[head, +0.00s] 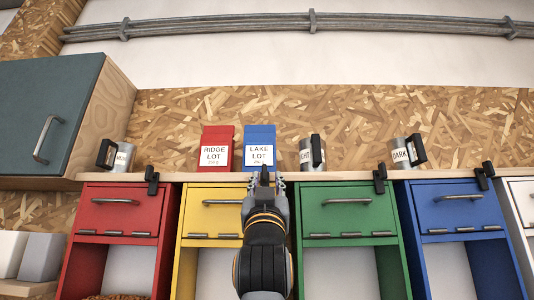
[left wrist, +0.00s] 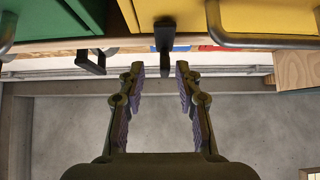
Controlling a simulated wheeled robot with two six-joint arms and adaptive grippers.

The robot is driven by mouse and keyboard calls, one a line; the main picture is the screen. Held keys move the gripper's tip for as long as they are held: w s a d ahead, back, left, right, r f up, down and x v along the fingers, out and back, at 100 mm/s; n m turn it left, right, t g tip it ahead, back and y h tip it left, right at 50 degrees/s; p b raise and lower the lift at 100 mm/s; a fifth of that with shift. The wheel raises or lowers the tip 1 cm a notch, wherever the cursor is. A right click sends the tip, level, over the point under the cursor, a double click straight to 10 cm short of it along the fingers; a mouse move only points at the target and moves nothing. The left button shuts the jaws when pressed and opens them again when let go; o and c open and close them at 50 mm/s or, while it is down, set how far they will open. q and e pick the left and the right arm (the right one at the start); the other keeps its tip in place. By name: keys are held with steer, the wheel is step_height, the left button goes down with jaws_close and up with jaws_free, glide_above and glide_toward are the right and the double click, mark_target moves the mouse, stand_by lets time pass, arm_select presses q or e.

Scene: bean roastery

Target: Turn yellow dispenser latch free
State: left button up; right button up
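The yellow dispenser (head: 190,240) stands in the row between the red and green ones. Its front has a bar handle (head: 222,202). Its black latch (head: 264,174) is at the top right corner, largely covered by my left gripper (head: 265,183) in the head view. In the left wrist view the latch (left wrist: 164,36) stands between the two fingertips of my left gripper (left wrist: 160,70), with a visible gap on each side. The yellow front (left wrist: 265,17) fills the upper right there. The fingers are open and hold nothing. My right gripper is not in view.
The red (head: 112,210), green (head: 343,215) and blue (head: 455,210) dispensers carry similar black latches. The shelf above holds a red bag (head: 216,140), a blue bag (head: 259,135) and several mugs, one a DARK mug (head: 401,152). A dark cabinet (head: 50,115) juts out at left.

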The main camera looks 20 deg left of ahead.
mark_target(264, 175)
arm_select(q)
steer(key=x, duration=0.1)
steer(key=p+x, duration=0.1)
steer(key=x, duration=0.1)
steer(key=shift+a+r+p, duration=0.25)
steer(key=shift+a+p, duration=0.05)
steer(key=shift+a+r, duration=0.15)
steer(key=shift+r, duration=0.15)
steer(key=shift+d, duration=0.25)
steer(key=shift+w, duration=0.1)
steer(key=shift+c, duration=1.2)
steer(key=shift+a, duration=0.2)
jaws_close()
steer(key=shift+d, duration=0.1)
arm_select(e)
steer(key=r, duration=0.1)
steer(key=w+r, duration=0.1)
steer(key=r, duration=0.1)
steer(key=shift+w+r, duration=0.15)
